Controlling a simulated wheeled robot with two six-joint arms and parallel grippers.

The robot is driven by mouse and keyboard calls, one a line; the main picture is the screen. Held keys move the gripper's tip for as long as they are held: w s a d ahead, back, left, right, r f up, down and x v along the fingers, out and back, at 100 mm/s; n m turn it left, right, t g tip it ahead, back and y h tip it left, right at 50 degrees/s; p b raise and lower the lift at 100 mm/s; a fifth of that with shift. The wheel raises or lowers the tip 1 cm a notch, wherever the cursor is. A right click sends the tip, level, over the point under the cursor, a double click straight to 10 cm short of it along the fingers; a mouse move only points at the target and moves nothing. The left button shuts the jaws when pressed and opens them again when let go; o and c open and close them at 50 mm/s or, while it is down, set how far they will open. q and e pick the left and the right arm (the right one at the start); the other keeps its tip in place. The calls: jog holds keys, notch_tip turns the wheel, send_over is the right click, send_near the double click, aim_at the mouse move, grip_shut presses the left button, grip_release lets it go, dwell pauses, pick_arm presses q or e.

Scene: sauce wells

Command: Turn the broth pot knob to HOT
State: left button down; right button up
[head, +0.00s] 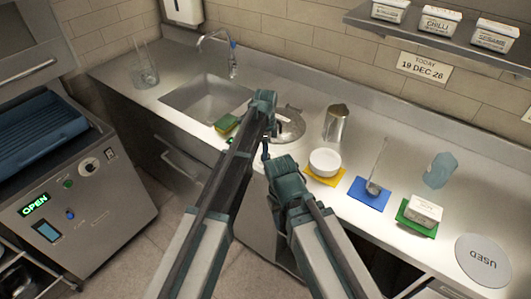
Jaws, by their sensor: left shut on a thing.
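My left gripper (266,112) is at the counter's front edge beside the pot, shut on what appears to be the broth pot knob. The knob itself and its markings are hidden behind my arm and gripper, so its setting cannot be read. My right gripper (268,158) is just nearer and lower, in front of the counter. Its fingers are too small and dark to tell open from shut.
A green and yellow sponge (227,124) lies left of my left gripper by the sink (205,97).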

pick_arm(q)
jog(key=shift+c, duration=1.9)
grip_release()
jog(key=shift+r, duration=0.1)
notch_tip(320, 180, up, 14)
jog(key=p, duration=1.3)
jog(key=shift+w+f+p, duration=0.2)
jog(key=shift+w+p, duration=0.2)
